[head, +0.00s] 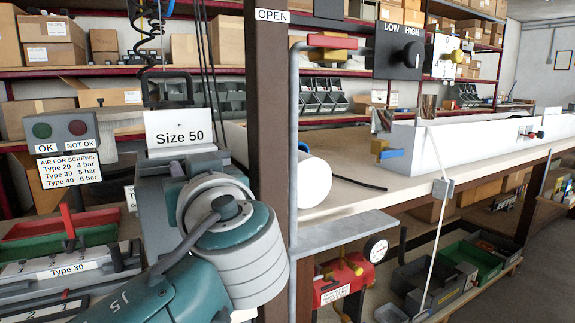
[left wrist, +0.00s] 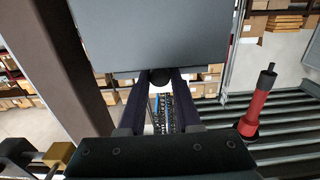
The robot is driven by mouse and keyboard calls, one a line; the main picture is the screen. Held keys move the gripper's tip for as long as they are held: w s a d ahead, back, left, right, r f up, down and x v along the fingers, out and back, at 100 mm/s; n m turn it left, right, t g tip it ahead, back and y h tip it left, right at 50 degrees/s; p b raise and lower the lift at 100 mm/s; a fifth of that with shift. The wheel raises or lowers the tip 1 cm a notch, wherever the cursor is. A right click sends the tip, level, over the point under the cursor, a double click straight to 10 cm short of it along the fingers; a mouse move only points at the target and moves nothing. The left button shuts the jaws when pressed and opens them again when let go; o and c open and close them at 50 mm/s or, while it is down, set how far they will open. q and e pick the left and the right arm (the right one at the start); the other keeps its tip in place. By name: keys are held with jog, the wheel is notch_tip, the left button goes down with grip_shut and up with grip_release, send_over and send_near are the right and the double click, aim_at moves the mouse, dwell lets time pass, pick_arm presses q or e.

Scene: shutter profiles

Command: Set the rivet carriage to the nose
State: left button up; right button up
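I cannot pick out with certainty which part is the rivet carriage or which is the nose. In the left wrist view the two dark fingers of my left gripper (left wrist: 160,84) are apart, with a round black knob (left wrist: 160,77) between or just beyond their tips. The knob is at the lower edge of a large grey box (left wrist: 150,35). I cannot tell whether the fingers touch the knob. In the head view my left arm fills the lower left and hides its fingers. It is in front of the grey unit under the "Size 50" sign (head: 181,128). My right gripper is not in view.
A brown post (head: 270,150) stands right of my left arm. Beyond it, a white profile (head: 470,135) lies on the bench, below the LOW/HIGH switch (head: 398,52). A red handle (left wrist: 258,103) stands right of my fingers. A red gauge unit (head: 343,278) sits low.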

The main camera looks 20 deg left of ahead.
pick_arm(q)
grip_shut()
dwell(0.9)
